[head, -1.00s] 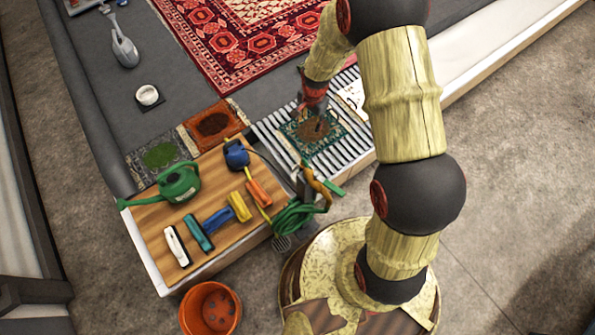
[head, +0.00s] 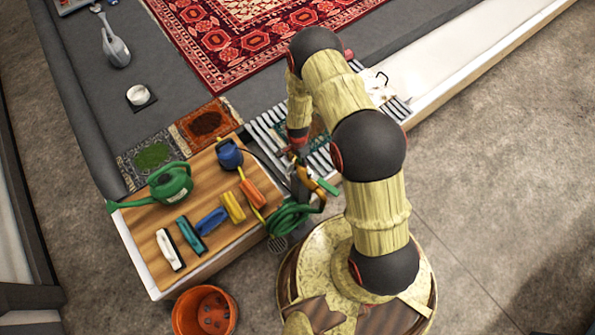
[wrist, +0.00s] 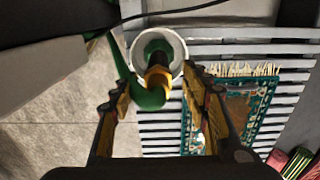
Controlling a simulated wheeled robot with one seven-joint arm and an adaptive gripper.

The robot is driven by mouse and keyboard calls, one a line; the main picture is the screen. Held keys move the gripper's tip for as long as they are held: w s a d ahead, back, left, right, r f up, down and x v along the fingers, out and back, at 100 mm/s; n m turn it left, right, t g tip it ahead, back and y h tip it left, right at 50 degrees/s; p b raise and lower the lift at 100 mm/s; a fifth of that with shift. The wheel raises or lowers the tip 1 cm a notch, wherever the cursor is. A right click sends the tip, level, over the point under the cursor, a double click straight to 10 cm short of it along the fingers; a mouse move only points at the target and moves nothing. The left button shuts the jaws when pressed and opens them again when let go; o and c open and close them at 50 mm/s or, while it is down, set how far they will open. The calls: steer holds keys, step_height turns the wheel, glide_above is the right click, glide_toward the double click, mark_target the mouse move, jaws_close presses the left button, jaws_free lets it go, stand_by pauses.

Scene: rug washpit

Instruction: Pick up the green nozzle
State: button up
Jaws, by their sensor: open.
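The green nozzle (wrist: 148,94) with a yellow band is in the wrist view, between my open fingers and apart from them as far as I can tell. Its far end sits in a round white ring (wrist: 178,47). My gripper (wrist: 157,84) has one finger on each side of the nozzle and holds nothing. In the head view my gripper (head: 297,150) is beside the slatted rack, partly hidden by my arm, just above the yellow and green parts of the nozzle (head: 328,187).
A coiled green hose (head: 288,219) hangs below the nozzle. A wooden bench (head: 150,232) at left holds a green watering can (head: 170,184), a blue jug (head: 229,154) and several brushes. The slatted rack (wrist: 215,50) bears a small rug (wrist: 258,100). An orange bucket (head: 204,313) stands on the floor.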

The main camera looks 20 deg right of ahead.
step_height(320, 180, down, 4)
steer(key=shift+s+f+b, duration=0.15)
steer(key=shift+f+b, duration=0.1)
steer(key=shift+b, duration=0.7)
steer(key=shift+c, duration=0.8)
jaws_close()
